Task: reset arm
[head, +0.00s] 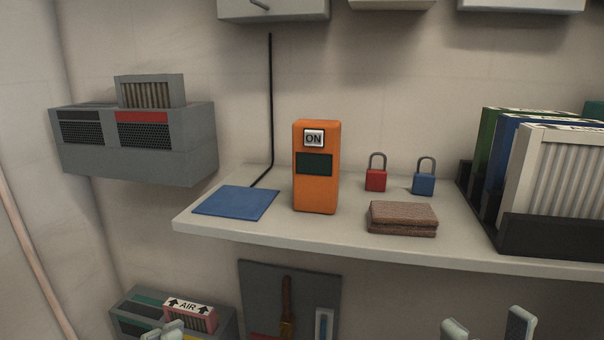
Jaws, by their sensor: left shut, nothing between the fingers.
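My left gripper (165,330) shows at the bottom left edge of the head view, with only its pale fingertips in the frame. They are close together, shut and empty, in front of the lower grey unit with the AIR label. My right gripper (487,326) shows at the bottom right edge, below the shelf front. Its two pale fingertips stand well apart with nothing seen between them. Both arms and the gripper bodies are out of the frame.
A shelf (330,238) holds a blue mat (236,202), an orange device (316,175) marked ON, red (376,180) and blue (424,184) padlocks, a brown cloth (402,217) and a dark rack (550,237) with filters. A grey wall unit (140,160) juts out left.

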